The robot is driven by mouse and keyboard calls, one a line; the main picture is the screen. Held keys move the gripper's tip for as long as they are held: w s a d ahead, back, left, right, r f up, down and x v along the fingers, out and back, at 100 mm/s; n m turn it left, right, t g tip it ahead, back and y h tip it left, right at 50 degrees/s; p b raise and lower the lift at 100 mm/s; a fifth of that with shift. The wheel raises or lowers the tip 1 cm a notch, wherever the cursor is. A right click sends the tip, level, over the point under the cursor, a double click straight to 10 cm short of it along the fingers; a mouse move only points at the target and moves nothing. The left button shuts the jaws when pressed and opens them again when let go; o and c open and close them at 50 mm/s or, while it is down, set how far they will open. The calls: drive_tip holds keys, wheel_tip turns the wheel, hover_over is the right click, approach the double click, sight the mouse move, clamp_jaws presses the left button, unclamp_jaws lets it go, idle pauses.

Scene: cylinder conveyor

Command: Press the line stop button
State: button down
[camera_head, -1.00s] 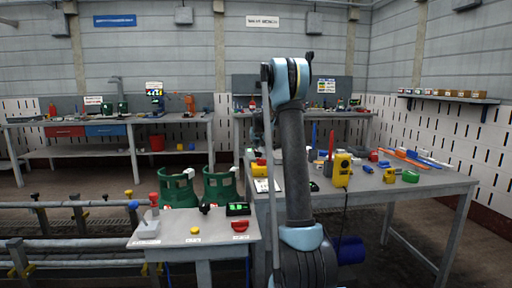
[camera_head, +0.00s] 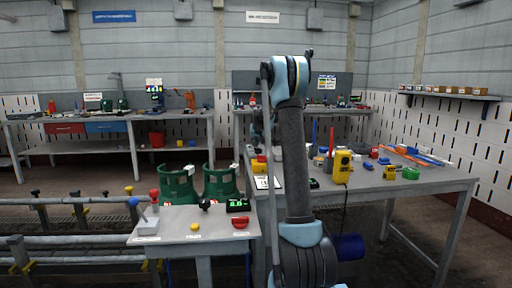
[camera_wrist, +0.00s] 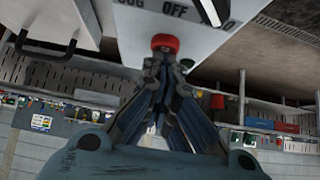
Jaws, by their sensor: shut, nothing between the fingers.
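In the wrist view my gripper (camera_wrist: 163,66) is shut and empty, its fingertips close to a round red button (camera_wrist: 165,43). I cannot tell whether they touch it. The button sits on a pale panel (camera_wrist: 135,38) with dark lettering, including "OFF". In the head view my gripper is not distinguishable; my raised arm hides part of the scene. A small grey control table (camera_head: 170,238) at front left carries a red button (camera_head: 240,222), a yellow button (camera_head: 195,226), a black knob (camera_head: 205,205) and a lit green display (camera_head: 238,205). No stop label is readable there.
Red- and blue-topped levers (camera_head: 147,210) stand at the control table's left corner. Green cylinders (camera_head: 178,185) are behind it, and conveyor rails (camera_head: 70,246) run to the left. A cluttered workbench (camera_head: 420,186) is on the right. Open floor lies between the benches.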

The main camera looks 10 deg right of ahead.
drive_tip(key=w+r+v, duration=0.1)
drive_tip(key=v, duration=1.2)
drive_tip(key=shift+s, duration=0.25)
drive_tip(key=shift+s, duration=0.1)
drive_tip(key=s+f+g, duration=0.2)
drive_tip(key=s+f, duration=0.1)
drive_tip(key=s, duration=1.4)
drive_tip(key=s+f+g, duration=0.1)
drive_tip(key=s+f, duration=0.2)
drive_tip(key=s, duration=1.4)
drive_tip(key=s+f+g, duration=0.1)
drive_tip(key=s+f, duration=0.8)
drive_tip(key=s, duration=0.5)
drive_tip(key=s+f+g, duration=0.2)
drive_tip(key=s+f, duration=0.7)
drive_tip(key=s, duration=0.6)
drive_tip(key=shift+s+d+g, duration=0.15)
drive_tip(key=shift+s+g, duration=0.15)
drive_tip(key=shift+f, duration=0.1)
